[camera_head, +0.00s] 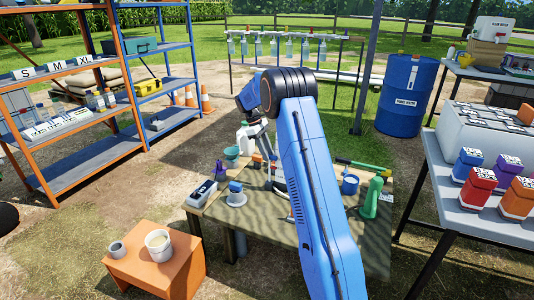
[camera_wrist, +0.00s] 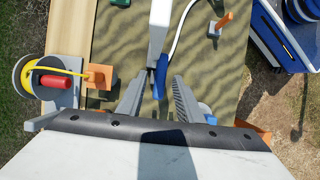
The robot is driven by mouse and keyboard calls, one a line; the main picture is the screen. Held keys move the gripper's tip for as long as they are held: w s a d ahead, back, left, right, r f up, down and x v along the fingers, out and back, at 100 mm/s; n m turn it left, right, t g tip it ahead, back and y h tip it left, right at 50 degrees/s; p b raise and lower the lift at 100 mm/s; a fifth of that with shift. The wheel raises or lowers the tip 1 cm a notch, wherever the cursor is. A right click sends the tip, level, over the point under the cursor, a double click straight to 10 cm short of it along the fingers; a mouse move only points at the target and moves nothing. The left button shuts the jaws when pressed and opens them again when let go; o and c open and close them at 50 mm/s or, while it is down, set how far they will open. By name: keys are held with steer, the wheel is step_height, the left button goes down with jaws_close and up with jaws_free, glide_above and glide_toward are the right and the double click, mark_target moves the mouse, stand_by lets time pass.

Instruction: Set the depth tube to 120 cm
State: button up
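My gripper (camera_wrist: 158,88) is open in the wrist view, its two grey fingers apart above the work table. A white upright bar (camera_wrist: 159,22) with a blue lower end (camera_wrist: 161,78) shows between and beyond the fingertips. I cannot tell whether it is the depth tube, or whether the fingers touch it. No centimetre marks are readable. In the head view my arm reaches over the table (camera_head: 270,225), and the gripper is small and partly hidden behind the arm links.
A reel with a yellow ring and red handle (camera_wrist: 54,80) stands left of the fingers, beside an orange block (camera_wrist: 100,77). A blue-sided case (camera_wrist: 285,35) is at right. The table holds a blue cup (camera_head: 349,185) and green tool (camera_head: 371,198). An orange stand (camera_head: 165,275) is at front left.

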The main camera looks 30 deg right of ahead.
steer(key=shift+c, duration=0.6)
jaws_close()
step_height(320, 180, up, 16)
steer(key=shift+o, duration=0.6)
jaws_free()
steer(key=shift+f, duration=0.1)
